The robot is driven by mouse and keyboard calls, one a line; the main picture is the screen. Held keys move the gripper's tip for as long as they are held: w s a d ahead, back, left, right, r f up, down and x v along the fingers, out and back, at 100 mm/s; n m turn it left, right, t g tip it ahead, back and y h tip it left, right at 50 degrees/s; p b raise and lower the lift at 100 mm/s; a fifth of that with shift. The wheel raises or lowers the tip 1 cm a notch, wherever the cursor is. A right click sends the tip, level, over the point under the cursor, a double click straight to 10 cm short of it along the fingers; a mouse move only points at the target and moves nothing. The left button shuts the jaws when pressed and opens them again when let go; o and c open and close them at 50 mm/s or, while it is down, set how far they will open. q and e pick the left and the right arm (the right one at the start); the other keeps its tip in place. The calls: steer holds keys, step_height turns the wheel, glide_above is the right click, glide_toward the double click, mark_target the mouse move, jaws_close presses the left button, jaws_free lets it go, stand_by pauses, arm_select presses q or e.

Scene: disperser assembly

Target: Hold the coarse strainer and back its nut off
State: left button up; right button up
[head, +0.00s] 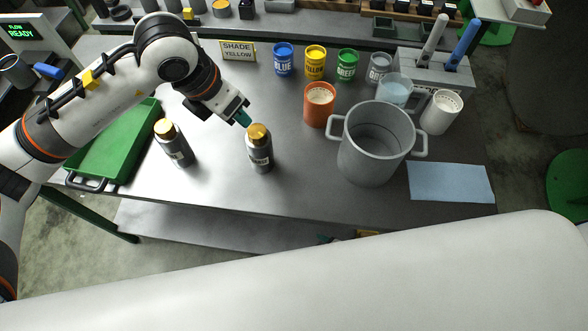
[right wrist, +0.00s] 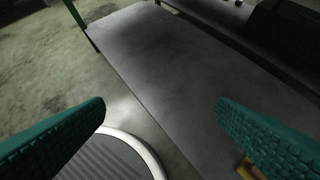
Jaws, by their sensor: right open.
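Two grey metal cylinders with gold tops stand upright on the bench in the head view. One cylinder (head: 178,150) is at the left, beside the green tray. The other cylinder (head: 260,156) is nearer the middle. Their labels are too small to read, so I cannot tell which is the coarse strainer. My left gripper (head: 243,117) points down just above and left of the middle cylinder's gold top (head: 258,133); its jaw opening is unclear. My right gripper (right wrist: 160,108) is open and empty in the right wrist view, its teal fingers wide apart. Neither cylinder shows clearly there.
A green tray (head: 113,150) lies at the left. A large grey pot (head: 372,155), an orange cup (head: 319,108) and a blue cloth (head: 450,182) occupy the right. Several colour tins line the back. A big white shape crosses the head view's bottom. Bench around the cylinders is clear.

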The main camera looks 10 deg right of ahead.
steer(key=a+r+n+t+y, duration=0.1)
steer(key=a+r+y, duration=0.4)
steer(key=a+r, duration=0.55)
steer(key=a+r+n+y, duration=0.1)
steer(key=a+r+y, duration=0.3)
steer(key=a+r, duration=0.65)
steer(key=t+h, duration=0.2)
steer(key=t, duration=0.4)
glide_toward(256, 146)
steer(key=f, duration=0.1)
steer(key=w+f, duration=0.1)
steer(key=f, duration=0.1)
steer(key=w+f, duration=0.1)
steer(key=f, duration=0.1)
steer(key=shift+d, duration=0.4)
steer(key=shift+w, duration=0.2)
steer(key=x, duration=1.1)
steer(key=shift+w+a+f, duration=0.1)
steer(key=shift+a+f, duration=0.05)
steer(key=shift+a, duration=0.15)
steer(key=c, duration=1.4)
